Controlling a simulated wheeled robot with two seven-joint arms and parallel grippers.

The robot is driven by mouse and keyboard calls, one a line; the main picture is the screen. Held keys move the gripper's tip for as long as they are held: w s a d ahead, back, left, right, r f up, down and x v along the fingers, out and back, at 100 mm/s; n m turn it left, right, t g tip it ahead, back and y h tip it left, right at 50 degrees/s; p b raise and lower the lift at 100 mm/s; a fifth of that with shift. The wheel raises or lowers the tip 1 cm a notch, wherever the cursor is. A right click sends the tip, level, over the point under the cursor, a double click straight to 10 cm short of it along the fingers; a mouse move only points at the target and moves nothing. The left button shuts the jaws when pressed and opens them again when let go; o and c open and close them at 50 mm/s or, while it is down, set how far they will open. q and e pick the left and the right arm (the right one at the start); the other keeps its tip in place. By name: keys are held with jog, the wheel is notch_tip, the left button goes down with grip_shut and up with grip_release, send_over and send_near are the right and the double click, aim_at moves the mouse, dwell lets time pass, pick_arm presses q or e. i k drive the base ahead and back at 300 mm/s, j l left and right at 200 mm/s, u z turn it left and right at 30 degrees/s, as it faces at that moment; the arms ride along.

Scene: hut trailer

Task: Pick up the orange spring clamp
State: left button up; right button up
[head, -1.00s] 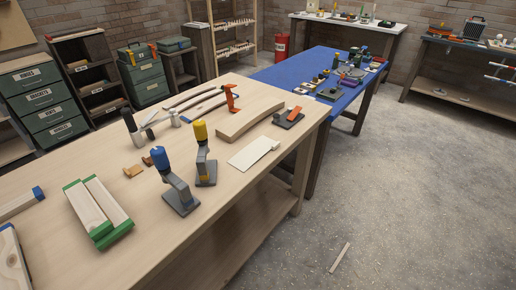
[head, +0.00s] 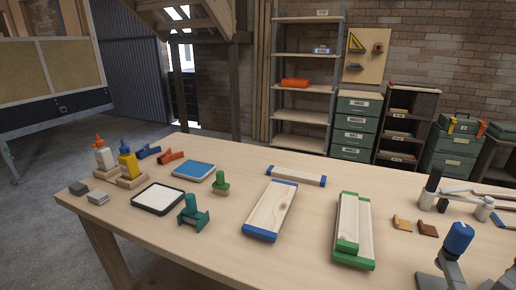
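An orange spring clamp (head: 171,157) lies on the wooden workbench (head: 300,228), toward its far left side. It looks small here, and its jaws are hard to make out. A similar blue clamp (head: 148,152) lies just left of it. A blue-topped tray (head: 194,171) is to its right and nearer. Neither of my grippers is in view.
Glue bottles, one white (head: 104,156) and one yellow (head: 127,165), stand left of the clamps. A white-topped tray (head: 158,198), a teal tool (head: 192,215) and a green stamp-like tool (head: 221,183) are nearer. Blue-ended (head: 271,209) and green-ended boards (head: 353,228) lie rightward.

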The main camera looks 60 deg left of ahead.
aim_at(169, 153)
jog(key=u, duration=2.85)
